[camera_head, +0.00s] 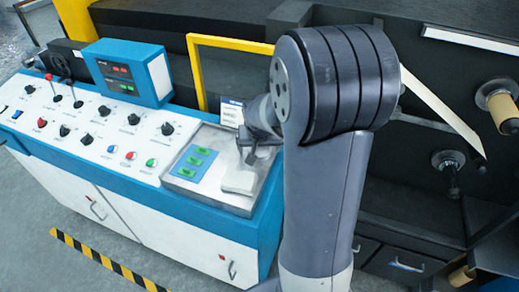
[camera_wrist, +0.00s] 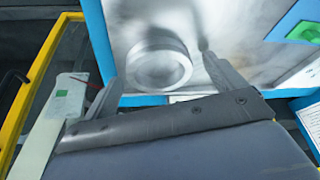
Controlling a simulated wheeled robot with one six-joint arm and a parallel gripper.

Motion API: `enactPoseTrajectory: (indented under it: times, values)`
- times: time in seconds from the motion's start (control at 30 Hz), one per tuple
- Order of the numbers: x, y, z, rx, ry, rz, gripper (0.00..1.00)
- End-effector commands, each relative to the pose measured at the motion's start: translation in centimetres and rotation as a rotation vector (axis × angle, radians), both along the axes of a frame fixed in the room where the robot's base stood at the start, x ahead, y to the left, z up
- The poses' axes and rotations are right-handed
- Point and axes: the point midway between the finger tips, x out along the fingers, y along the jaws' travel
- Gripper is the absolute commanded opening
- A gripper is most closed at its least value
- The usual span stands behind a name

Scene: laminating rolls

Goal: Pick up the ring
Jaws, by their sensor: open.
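The ring (camera_wrist: 162,84) is a silver-grey round piece lying on a shiny metal tray (camera_wrist: 262,62) in the wrist view. It is blurred, and its colour is close to that of the tray. My gripper (camera_wrist: 161,63) is open, with one finger to the left of the ring and the other to its right. I cannot tell whether the fingers touch it or how high they are above the tray. In the head view my gripper (camera_head: 257,142) is over the tray at the right end of the control console; I cannot make out the ring there.
On the tray are a white block (camera_head: 238,182) and a blue plate with green switches (camera_head: 193,162). A yellow frame (camera_head: 232,42) stands behind. Knobs and a blue display box (camera_head: 127,72) fill the console's left. Dark machinery with rolls (camera_head: 497,103) is at right.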

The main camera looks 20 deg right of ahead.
Motion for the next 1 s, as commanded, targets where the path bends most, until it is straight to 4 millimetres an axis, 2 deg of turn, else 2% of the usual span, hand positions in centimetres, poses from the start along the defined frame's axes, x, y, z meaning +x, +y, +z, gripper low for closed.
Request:
enactPoseTrajectory:
  times: [0.17, 0.77, 1.0]
  values:
    - [-0.01, -0.01, 0.00, 0.000, 0.000, 0.000, 0.89]
    - [-0.02, 0.01, 0.01, 0.000, 0.000, -0.001, 0.40]
    - [0.02, 0.00, 0.17, 0.000, -0.001, -0.001, 0.40]
